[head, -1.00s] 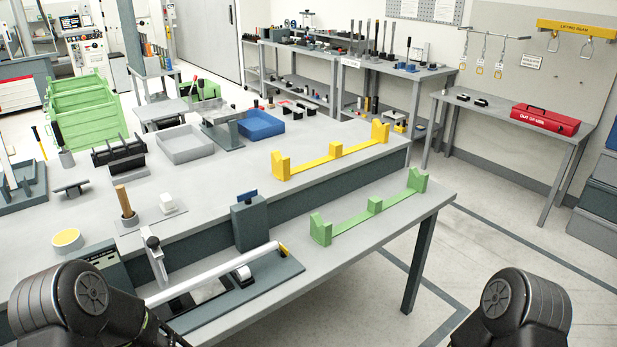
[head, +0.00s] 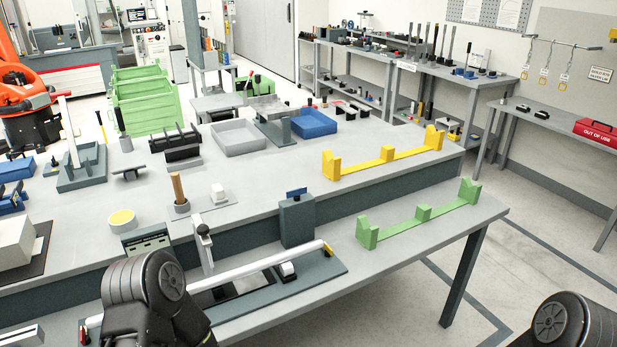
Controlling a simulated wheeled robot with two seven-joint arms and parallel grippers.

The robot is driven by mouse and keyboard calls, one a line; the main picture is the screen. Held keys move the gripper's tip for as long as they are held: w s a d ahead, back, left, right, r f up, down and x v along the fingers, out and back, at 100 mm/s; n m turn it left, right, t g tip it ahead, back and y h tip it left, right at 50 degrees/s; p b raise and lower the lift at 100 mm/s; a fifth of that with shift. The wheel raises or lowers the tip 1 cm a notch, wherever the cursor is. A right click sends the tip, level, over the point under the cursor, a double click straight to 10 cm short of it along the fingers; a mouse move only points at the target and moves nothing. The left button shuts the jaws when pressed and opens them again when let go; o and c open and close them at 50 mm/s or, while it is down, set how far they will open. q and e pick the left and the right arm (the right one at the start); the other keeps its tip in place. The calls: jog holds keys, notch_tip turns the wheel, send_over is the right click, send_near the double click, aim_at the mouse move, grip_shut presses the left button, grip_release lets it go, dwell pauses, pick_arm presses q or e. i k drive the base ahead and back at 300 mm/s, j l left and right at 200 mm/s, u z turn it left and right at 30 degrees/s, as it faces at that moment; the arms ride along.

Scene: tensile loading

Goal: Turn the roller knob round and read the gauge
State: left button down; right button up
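A long pale roller (head: 255,264) lies slanting over a dark grey base plate (head: 325,270) on the lower front bench. Its right end has a yellow tip (head: 328,249). A small upright post with a grey clamp-like head (head: 204,240) stands behind the roller. A small white block with a dark base (head: 287,270) sits on the plate in front of it. A dark grey box with a blue top piece (head: 297,217) stands behind the plate. I cannot make out which part is the knob or a gauge reading. Both my grippers are out of view; only dark arm links show at the bottom.
A green cradle rail (head: 422,213) lies right of the plate, and a yellow one (head: 387,160) on the upper bench. A wooden-handled tool in a cup (head: 179,196) and a yellow-topped round pot (head: 122,220) stand on the upper bench. The floor at the right is clear.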

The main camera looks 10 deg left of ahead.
aim_at(296, 194)
jog(key=i+z, duration=0.3)
jog(key=i, duration=0.15)
jog(key=i+z, duration=0.3)
jog(key=i, duration=0.15)
